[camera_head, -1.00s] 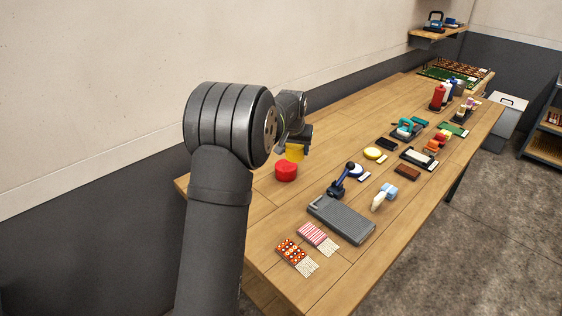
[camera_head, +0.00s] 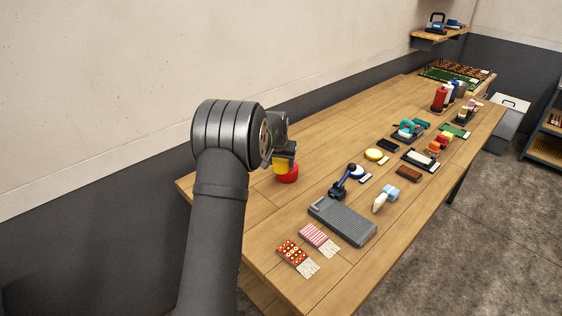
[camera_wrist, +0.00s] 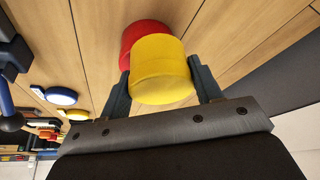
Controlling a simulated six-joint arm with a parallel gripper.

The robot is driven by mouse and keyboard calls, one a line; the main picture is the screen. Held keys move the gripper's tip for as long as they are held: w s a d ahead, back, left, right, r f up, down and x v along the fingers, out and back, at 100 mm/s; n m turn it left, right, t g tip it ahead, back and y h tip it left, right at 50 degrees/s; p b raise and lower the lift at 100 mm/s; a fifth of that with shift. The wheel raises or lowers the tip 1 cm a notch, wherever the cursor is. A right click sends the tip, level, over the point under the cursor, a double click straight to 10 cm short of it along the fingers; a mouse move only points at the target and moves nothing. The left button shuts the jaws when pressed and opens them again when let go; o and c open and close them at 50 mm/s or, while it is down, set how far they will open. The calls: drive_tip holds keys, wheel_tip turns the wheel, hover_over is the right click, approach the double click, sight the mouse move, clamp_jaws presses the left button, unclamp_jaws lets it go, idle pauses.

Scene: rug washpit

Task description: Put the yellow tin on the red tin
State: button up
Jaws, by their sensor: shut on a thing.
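The yellow tin (camera_head: 281,167) is held by my gripper (camera_head: 284,160), and in the wrist view the yellow tin (camera_wrist: 161,70) sits between the two fingers of my gripper (camera_wrist: 162,88). The red tin (camera_head: 288,174) stands on the table, just below and a little right of the yellow tin in the head view. In the wrist view the red tin (camera_wrist: 140,32) shows behind the yellow tin, partly hidden by it and offset to the upper left. I cannot tell whether the two tins touch.
The wooden table (camera_head: 320,150) is clear near the wall.

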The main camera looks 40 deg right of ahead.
drive_tip(key=shift+f, duration=0.1)
drive_tip(key=o, duration=1)
drive_tip(key=v, duration=1.2)
drive_tip(key=x, duration=1.2)
drive_tip(key=shift+f, duration=0.2)
wheel_tip(320, 180, up, 3)
drive_tip(key=shift+r, duration=0.65)
